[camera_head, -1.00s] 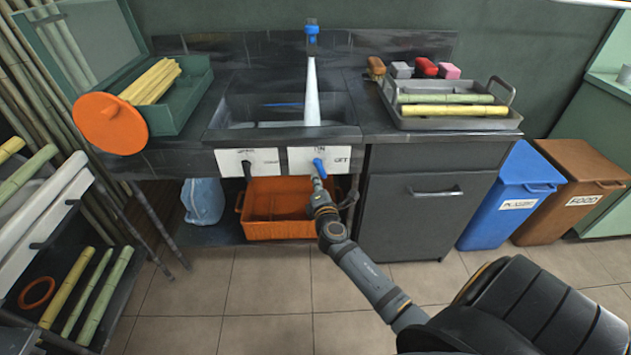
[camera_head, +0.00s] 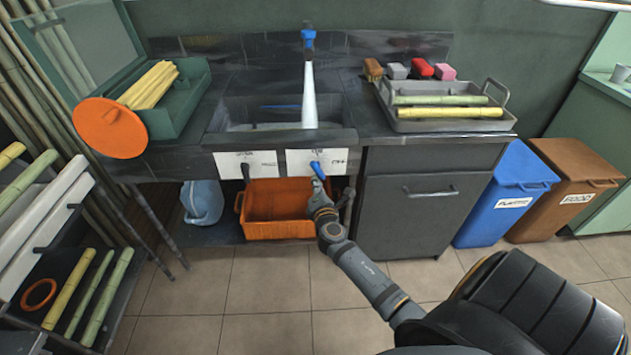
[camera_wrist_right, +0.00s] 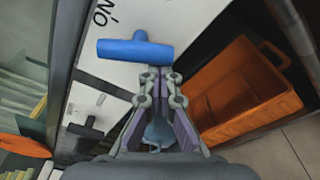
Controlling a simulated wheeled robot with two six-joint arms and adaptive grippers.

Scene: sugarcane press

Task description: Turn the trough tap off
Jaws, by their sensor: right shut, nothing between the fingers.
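The blue trough tap handle (camera_head: 317,170) is on the right white panel (camera_head: 334,160) on the sink front. In the right wrist view the handle (camera_wrist_right: 135,50) is T-shaped, with its bar lying crosswise just beyond my fingertips. A white stream of water (camera_head: 309,95) falls from the blue spout (camera_head: 308,38) into the trough (camera_head: 270,108). My right gripper (camera_head: 318,186) is just below the handle; in the wrist view its fingers (camera_wrist_right: 158,76) are shut and empty. Whether they touch the handle I cannot tell. My left gripper is out of view.
A second, black handle (camera_head: 245,170) is on the left panel. An orange crate (camera_head: 270,230) and a bluish jug (camera_head: 203,203) are under the sink. A grey cabinet (camera_head: 415,215) stands right of the arm, with blue (camera_head: 505,195) and brown (camera_head: 565,190) bins beyond. Floor in front is clear.

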